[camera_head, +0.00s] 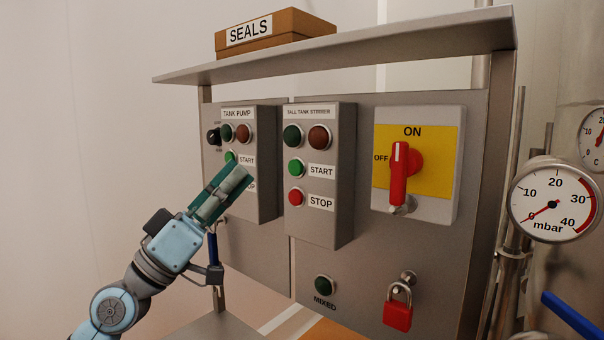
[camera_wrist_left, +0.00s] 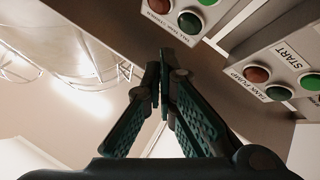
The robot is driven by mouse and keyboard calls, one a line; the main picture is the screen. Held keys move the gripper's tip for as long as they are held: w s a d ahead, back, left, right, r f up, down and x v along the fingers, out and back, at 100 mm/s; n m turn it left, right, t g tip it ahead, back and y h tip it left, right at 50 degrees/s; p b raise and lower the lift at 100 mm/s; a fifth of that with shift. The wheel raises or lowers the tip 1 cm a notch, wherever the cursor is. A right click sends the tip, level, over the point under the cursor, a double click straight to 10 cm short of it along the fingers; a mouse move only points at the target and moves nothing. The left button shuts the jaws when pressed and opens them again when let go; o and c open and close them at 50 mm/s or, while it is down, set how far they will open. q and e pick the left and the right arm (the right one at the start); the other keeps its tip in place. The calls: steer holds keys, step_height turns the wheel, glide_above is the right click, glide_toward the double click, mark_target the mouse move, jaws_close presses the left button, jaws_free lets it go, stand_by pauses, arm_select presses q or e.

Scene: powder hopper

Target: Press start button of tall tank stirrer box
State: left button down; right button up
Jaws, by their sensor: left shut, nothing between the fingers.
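The tall tank stirrer box (camera_head: 318,228) is a grey box on the panel. Its green start button (camera_head: 296,167) sits beside a START label, above the red stop button (camera_head: 296,197). In the left wrist view the stirrer box shows at the top, with a green button (camera_wrist_left: 208,2) at the edge. My left gripper (camera_head: 243,174) is shut and empty. In the head view it overlaps the tank pump box, left of the stirrer box, and hides the pump's stop button. In the left wrist view its fingertips (camera_wrist_left: 165,60) meet below the stirrer box, apart from its buttons. My right gripper is out of view.
The tank pump box (camera_head: 266,195) stands left of the stirrer box. To the right are a red rotary switch (camera_head: 399,172), a red padlock (camera_head: 397,314) and a mbar gauge (camera_head: 553,203). A shelf (camera_head: 400,54) with a SEALS box (camera_head: 275,32) overhangs the panel.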

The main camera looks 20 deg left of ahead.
mark_target(295, 168)
arm_select(q)
steer(key=shift+w+d+r, duration=0.1)
steer(key=shift+w+d, duration=0.35)
steer(key=shift+w, duration=0.8)
steer(key=shift+w+d+r, duration=0.1)
steer(key=shift+w+d, duration=0.4)
steer(key=shift+w, duration=0.8)
steer(key=shift+w+d, duration=0.45)
steer(key=shift+w, duration=0.8)
steer(key=shift+w+d, duration=0.1)
steer(key=shift+w, duration=0.3)
